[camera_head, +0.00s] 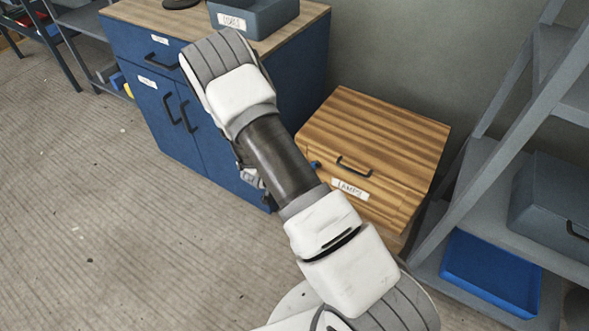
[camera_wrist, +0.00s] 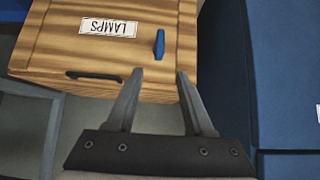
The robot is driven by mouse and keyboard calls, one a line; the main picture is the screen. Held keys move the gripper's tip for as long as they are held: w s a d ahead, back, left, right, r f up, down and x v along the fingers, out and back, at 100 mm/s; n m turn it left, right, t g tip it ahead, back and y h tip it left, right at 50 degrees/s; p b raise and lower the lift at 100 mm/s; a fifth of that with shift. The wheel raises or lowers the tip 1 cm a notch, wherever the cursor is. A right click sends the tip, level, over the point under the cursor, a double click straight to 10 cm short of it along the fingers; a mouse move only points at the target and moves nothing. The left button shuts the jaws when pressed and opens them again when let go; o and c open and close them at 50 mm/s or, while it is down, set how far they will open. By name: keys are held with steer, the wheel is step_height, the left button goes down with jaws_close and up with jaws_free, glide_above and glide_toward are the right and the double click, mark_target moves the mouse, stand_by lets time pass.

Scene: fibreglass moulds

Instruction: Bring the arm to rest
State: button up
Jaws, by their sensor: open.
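My arm (camera_head: 280,160) reaches up and to the left across the middle of the head view, in front of the blue cabinet and the wooden box. My gripper (camera_wrist: 155,75) shows in the wrist view with its two fingers apart and nothing between them. The fingertips appear over the edge of the wooden box labelled LAMPS (camera_wrist: 50,40), close to a small blue piece (camera_wrist: 160,43) on its face. In the head view the gripper's fingers are mostly hidden behind the arm.
The wooden box (camera_head: 385,130) stands right of the blue cabinet (camera_head: 130,45), its front partly behind my arm. A grey bin (camera_head: 270,18) sits on the cabinet. Grey shelving with a blue tray (camera_head: 490,275) is at right. The floor (camera_head: 70,210) at left is clear.

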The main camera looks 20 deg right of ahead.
steer(key=w+a+r+n+t+y, duration=0.1)
steer(key=a+r+y, duration=0.3)
steer(key=r, duration=0.5)
steer(key=w+a+r+n+t+y, duration=0.1)
steer(key=w+a+r+n+y, duration=0.1)
steer(key=a+r, duration=0.5)
steer(key=s+a+r+n+y, duration=0.15)
steer(key=s+r, duration=0.25)
steer(key=r, duration=0.4)
steer(key=s+r+n+y, duration=0.1)
steer(key=s+r+y, duration=0.15)
steer(key=r, duration=0.45)
steer(key=s+d+r+n+g+h, duration=0.1)
steer(key=s+d+r+n, duration=0.15)
steer(key=s, duration=0.55)
steer(key=s+d+r+n+h, duration=0.1)
steer(key=s+r, duration=0.3)
steer(key=s, duration=0.4)
steer(key=s+d+r+n+g+h, duration=0.1)
steer(key=s+d+r, duration=0.15)
steer(key=s, duration=0.55)
step_height(320, 180, up, 14)
steer(key=a+p, duration=0.1)
steer(key=p, duration=1.3)
steer(key=shift+w, duration=0.35)
steer(key=shift+a, duration=0.1)
